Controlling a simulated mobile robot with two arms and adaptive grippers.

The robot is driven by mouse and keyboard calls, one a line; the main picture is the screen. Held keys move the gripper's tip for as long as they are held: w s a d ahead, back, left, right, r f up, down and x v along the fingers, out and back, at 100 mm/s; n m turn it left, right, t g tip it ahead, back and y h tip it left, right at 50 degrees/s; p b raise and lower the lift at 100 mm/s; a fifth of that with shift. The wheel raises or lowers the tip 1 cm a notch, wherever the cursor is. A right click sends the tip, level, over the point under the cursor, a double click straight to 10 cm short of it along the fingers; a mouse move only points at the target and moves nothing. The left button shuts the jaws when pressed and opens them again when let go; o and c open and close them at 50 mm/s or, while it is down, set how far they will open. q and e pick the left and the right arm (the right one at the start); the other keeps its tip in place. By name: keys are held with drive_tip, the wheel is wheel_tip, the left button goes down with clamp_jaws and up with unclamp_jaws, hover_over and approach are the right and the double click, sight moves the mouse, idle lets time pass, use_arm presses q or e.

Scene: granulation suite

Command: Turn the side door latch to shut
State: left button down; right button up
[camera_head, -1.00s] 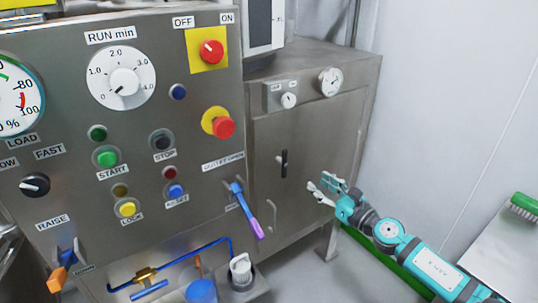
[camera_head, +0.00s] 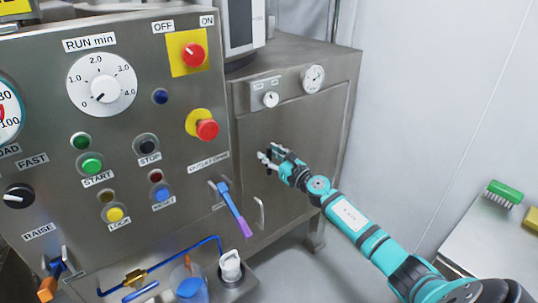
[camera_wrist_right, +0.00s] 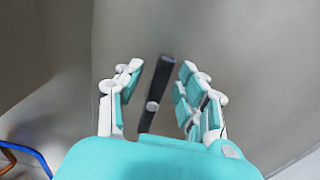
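The side door latch is a black bar (camera_wrist_right: 160,88) on the grey metal side door (camera_head: 305,120). In the right wrist view it stands nearly upright, its top leaning a little right, with a small light round piece low on it. My right gripper (camera_head: 266,158) is at the side door and hides the latch in the head view. In the right wrist view the gripper (camera_wrist_right: 158,92) is open, one finger on each side of the latch. Gaps show between the bar and both fingers. My left gripper is not in view.
A control panel (camera_head: 120,180) with knobs and buttons stands left of the door. A blue and purple lever (camera_head: 230,205) and a metal handle (camera_head: 260,213) are close below my right gripper. A table with a green brush (camera_head: 504,192) is at right.

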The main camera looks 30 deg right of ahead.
drive_tip(key=shift+w, duration=0.25)
